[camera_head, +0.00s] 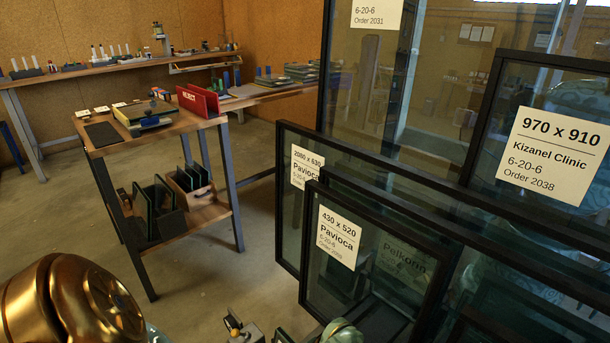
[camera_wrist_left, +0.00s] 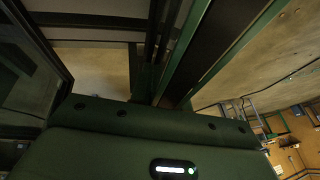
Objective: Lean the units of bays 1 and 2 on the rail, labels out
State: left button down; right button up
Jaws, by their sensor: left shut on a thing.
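Several dark-framed glass units stand overlapping on the right in the head view. A small front unit (camera_head: 335,290) bears a label reading 430 x 520 Pavioca. A wider unit (camera_head: 290,225) behind it is labelled Pavioca, and a tall unit (camera_head: 325,70) shows Order 2031. A large right unit (camera_head: 490,115) reads 970 x 910 Kizanel Clinic, Order 2038. A faint Pelkorin label shows through the glass. My left gripper (camera_wrist_left: 165,95) is shut on a dark, edge-on piece in the left wrist view; which unit it belongs to I cannot tell. Bay numbers and the rail are not identifiable. My right gripper is out of view.
A workbench (camera_head: 107,148) with a red reject holder (camera_head: 198,100) stands at left centre, glass panes in racks on its lower shelf. A long bench (camera_head: 120,62) runs along the back wall. Concrete floor (camera_head: 215,285) is clear between.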

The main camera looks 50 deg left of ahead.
pick_arm(q)
jog(key=c, duration=1.2)
grip_release()
jog(key=shift+r, duration=0.1)
jog(key=shift+c, duration=0.2)
jog(key=p+v, duration=0.7)
jog(key=v, duration=0.9)
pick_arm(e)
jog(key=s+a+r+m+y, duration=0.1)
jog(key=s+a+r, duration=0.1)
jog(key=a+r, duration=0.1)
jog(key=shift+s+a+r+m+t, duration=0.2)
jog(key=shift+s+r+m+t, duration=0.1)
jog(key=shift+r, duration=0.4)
